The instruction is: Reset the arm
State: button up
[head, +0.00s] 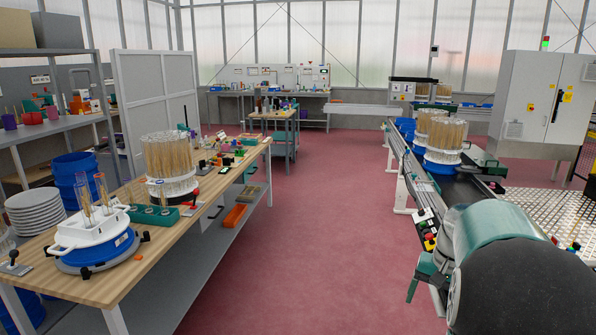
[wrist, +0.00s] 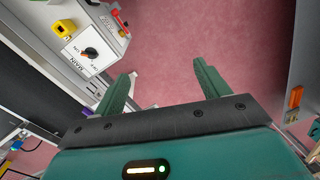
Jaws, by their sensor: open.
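My gripper (wrist: 163,72) shows in the wrist view with its two green fingers wide apart. Nothing is between them, only the red floor (wrist: 190,35) beyond. In the head view my teal and black arm fills the lower right corner, beside the conveyor (head: 425,190).
The wooden workbench (head: 120,283) on the left bears a round rack of wheat ears (head: 170,160) and a blue and white device (head: 95,240). More wheat racks (head: 445,140) stand on the conveyor. A white cabinet (head: 535,95) stands at right. The red aisle between is clear.

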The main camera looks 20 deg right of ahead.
jog(key=s+a+r+n+t, duration=0.1)
jog(key=s+a+r+n, duration=0.1)
jog(key=a, duration=0.8)
jog(key=s+a+r+n+t, duration=0.2)
jog(key=s+a+n, duration=0.2)
jog(key=a, duration=0.6)
jog(key=s+a+r+n+t+h, duration=0.1)
jog(key=s+a+r+n+t, duration=0.1)
jog(key=s+a, duration=0.4)
jog(key=a, duration=0.4)
jog(key=shift+a+r+n, duration=0.2)
jog(key=shift+n, duration=0.2)
jog(key=shift+c, duration=0.2)
jog(key=c, duration=0.7)
jog(key=shift+d, duration=0.1)
jog(key=shift+c, duration=0.5)
